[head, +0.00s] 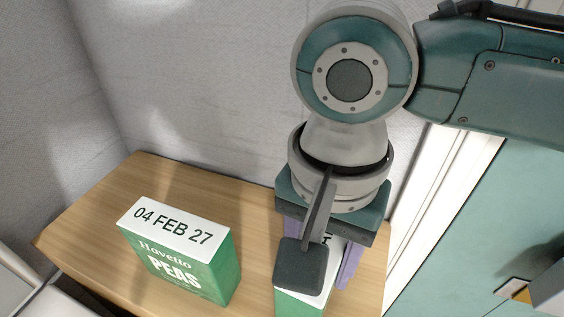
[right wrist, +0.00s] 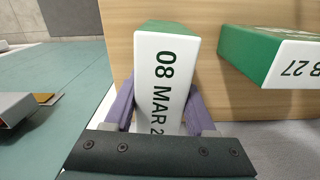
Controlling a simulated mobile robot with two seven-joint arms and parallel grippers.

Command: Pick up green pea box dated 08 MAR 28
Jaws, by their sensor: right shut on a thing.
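The green pea box (right wrist: 165,75) has a white top face reading "08 MAR 2", the rest cut off by my gripper, in the right wrist view. In the head view only its green lower part (head: 297,304) and a bit of white top show under my arm. My right gripper (right wrist: 161,112) has its purple fingers on both sides of this box, shut on it. In the head view the gripper (head: 322,262) comes down over the box from above. A second green box (head: 183,262) marked "04 FEB 27" and "PEAS" stands to the left, apart from the gripper. My left gripper is not in view.
Both boxes are at a wooden tabletop (head: 90,215) against a pale wall (head: 200,90). The table is bare left of and behind the second box. A teal surface (head: 480,230) lies to the right past a white frame.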

